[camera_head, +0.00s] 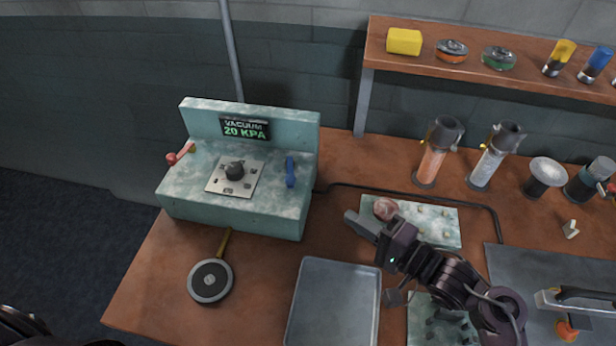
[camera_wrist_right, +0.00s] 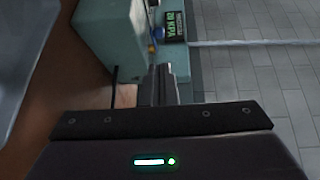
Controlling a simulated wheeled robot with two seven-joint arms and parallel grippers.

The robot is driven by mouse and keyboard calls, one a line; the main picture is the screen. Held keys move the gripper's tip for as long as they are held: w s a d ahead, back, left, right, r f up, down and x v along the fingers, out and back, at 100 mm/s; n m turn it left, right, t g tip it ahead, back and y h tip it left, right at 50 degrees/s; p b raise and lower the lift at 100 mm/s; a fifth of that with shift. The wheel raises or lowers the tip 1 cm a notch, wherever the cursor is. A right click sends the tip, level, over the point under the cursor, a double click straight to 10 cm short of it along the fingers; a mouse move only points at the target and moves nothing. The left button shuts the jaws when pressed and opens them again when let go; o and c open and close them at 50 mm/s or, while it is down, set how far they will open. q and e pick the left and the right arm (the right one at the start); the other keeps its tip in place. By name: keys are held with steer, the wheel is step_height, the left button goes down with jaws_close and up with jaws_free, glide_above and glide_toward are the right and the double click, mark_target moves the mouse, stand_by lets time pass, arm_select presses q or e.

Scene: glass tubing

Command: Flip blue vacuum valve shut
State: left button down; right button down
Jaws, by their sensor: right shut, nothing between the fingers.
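The blue vacuum valve (camera_head: 290,172) is a small lever on the right part of the top of the pale green vacuum unit (camera_head: 235,215). In the head view its handle lies roughly along the picture's vertical. A bit of blue (camera_wrist_right: 158,33) also shows in the right wrist view, beyond my fingers and beside the display. My right gripper (camera_head: 352,218) is shut and empty, to the right of and nearer than the valve, apart from it. Its fingers (camera_wrist_right: 163,85) point towards the unit in the wrist view. My left gripper is not in view.
The unit also carries a black knob (camera_head: 235,170), a red lever (camera_head: 180,155) and a display (camera_head: 244,129) reading "VACUUM 20 KPA". A black hose (camera_head: 400,189) runs behind my right gripper.

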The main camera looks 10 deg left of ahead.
mark_target(293, 183)
steer(key=p+x, duration=0.2)
steer(key=x, duration=1)
steer(key=shift+s+a+r+p, duration=0.15)
steer(key=shift+a+p, duration=0.05)
steer(key=shift+p, duration=0.15)
steer(key=shift+w+a, duration=0.3)
steer(key=shift+a, duration=0.15)
steer(key=shift+a, duration=0.1)
